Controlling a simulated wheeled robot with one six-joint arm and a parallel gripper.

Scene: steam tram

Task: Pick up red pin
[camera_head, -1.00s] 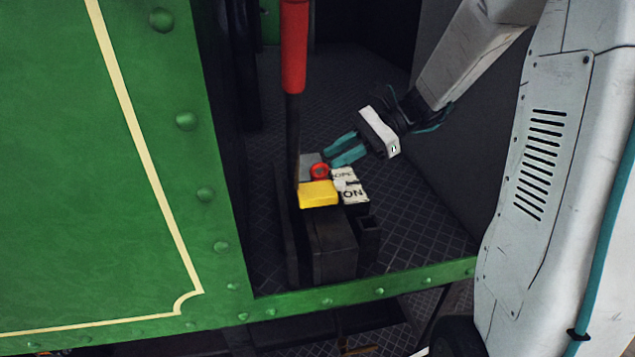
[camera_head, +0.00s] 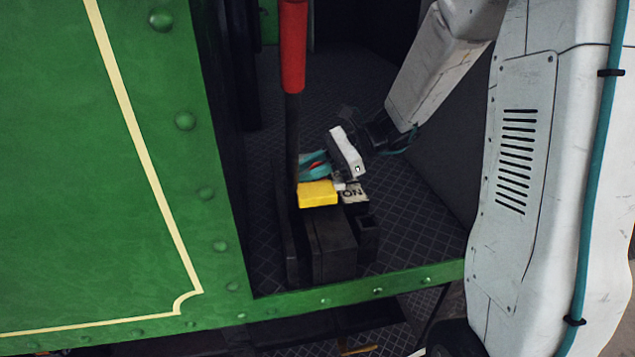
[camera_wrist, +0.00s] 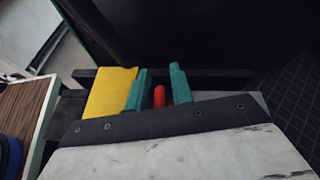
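The red pin (camera_wrist: 159,97) stands between the two teal fingers of my gripper (camera_wrist: 160,82) in the wrist view. A gap shows on its right, and its left side is close to the left finger; the fingers are apart. In the head view my gripper (camera_head: 313,165) is low over the black lever base (camera_head: 330,245), just behind the yellow block (camera_head: 317,194). Only a bit of red shows between the fingers there. The yellow block also shows in the wrist view (camera_wrist: 108,92), beside the left finger.
The lever with a red handle (camera_head: 293,50) rises upright just left of my gripper. A white tag with black letters (camera_head: 353,192) lies right of the yellow block. The green tram wall (camera_head: 100,180) is at left and a green sill (camera_head: 370,291) runs in front.

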